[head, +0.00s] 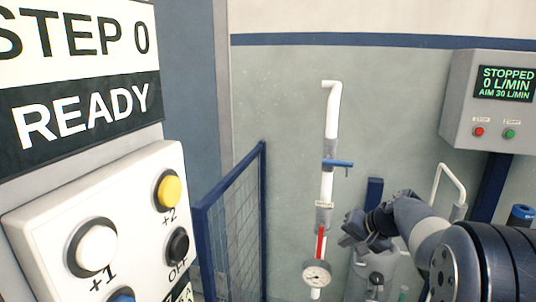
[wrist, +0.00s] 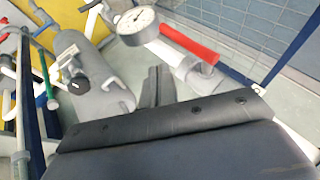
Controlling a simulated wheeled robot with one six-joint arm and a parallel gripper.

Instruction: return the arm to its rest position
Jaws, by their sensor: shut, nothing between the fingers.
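My gripper (head: 362,230) is at the lower right of the head view, at the end of my grey and dark arm. It appears just right of the white pipe with the red handle, in front of a grey cylinder. In the wrist view the dark fingers (wrist: 153,86) are together and hold nothing. They point toward the floor area between the grey cylinder (wrist: 103,88) and the pipe's red handle (wrist: 190,41). I cannot tell the exact distance to either.
A gauge (head: 317,274) and a blue valve handle (head: 338,163) sit on the pipe. A control box (head: 492,145) reads STOPPED, 0 L/MIN. A button panel (head: 140,225) stands close at left under a READY sign (head: 85,117). A blue mesh fence (head: 235,225) stands behind.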

